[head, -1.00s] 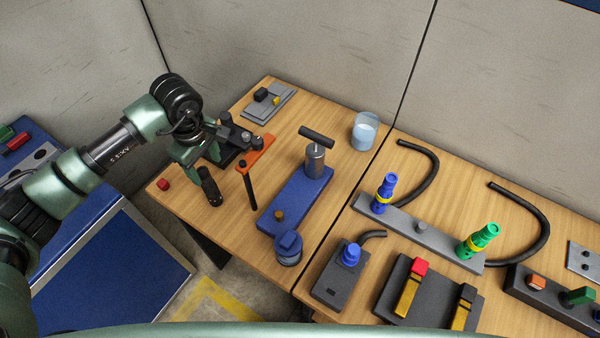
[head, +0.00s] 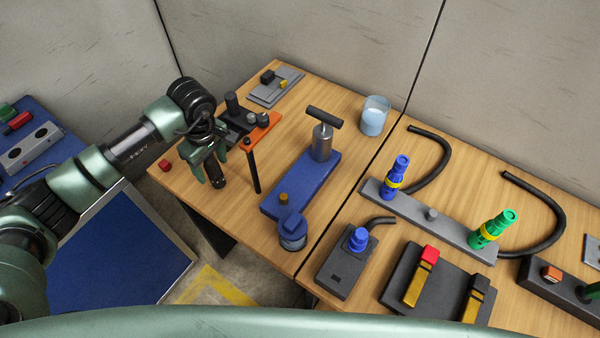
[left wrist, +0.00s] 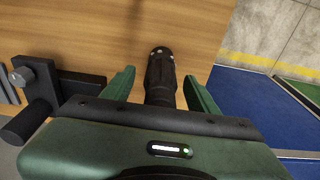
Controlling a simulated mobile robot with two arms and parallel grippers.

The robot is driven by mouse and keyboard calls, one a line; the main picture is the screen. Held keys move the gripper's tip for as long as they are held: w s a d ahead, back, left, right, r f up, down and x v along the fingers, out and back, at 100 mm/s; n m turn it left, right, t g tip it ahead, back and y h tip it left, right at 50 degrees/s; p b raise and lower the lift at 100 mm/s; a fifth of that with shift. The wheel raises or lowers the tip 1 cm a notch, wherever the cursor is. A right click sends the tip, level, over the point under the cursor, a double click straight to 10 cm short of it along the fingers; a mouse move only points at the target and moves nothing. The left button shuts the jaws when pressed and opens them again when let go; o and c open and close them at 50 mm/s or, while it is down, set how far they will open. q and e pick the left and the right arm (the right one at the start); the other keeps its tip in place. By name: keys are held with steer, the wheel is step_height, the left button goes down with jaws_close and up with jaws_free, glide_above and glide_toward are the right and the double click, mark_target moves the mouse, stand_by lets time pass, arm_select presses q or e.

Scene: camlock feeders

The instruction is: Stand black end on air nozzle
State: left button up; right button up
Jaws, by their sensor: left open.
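A black ribbed cylindrical piece (head: 215,175), which looks like the black end, is at the near left edge of the table. My left gripper (head: 208,172) is open right over it in the head view. In the left wrist view the black piece (left wrist: 160,75) is between the two green fingers (left wrist: 160,92), with a gap on both sides. Its lower part is hidden behind the gripper body. I cannot tell which fitting is the air nozzle; a blue fitting (head: 358,239) on a dark box and a blue one with a yellow ring (head: 397,175) stand to the right. My right gripper is not in view.
An orange bracket (head: 262,133) with a black rod stands close right of the gripper. A blue pump base (head: 310,185), a glass cup (head: 374,116), a green fitting (head: 492,229) and black hoses are further right.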

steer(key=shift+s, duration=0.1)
